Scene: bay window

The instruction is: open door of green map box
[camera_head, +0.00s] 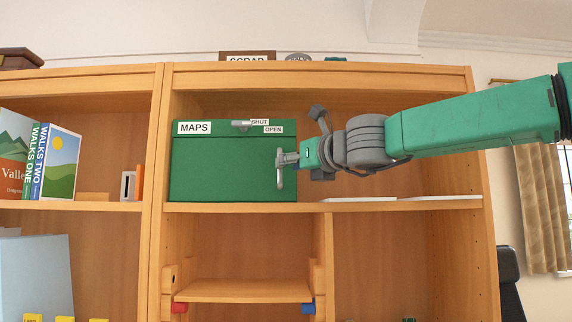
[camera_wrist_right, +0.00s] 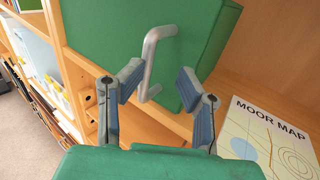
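The green map box (camera_head: 225,170) stands on the upper shelf with a MAPS label at its top left; its front looks closed. A small grey latch (camera_head: 241,125) lies roughly level beside the SHUT label (camera_head: 260,122), with the OPEN label (camera_head: 273,129) just below. A grey bar handle (camera_head: 280,178) is upright at the front's right edge. My right gripper (camera_head: 285,158) is at this handle. In the right wrist view my right gripper (camera_wrist_right: 159,78) is open, with the handle (camera_wrist_right: 152,60) between its fingertips; contact is unclear. My left gripper is out of view.
The MOOR MAP sheet (camera_wrist_right: 268,140) lies flat on the shelf right of the box. Books (camera_head: 58,162) stand in the left bay. A wooden divider (camera_head: 157,140) is just left of the box. The space right of the box is mostly free behind my arm.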

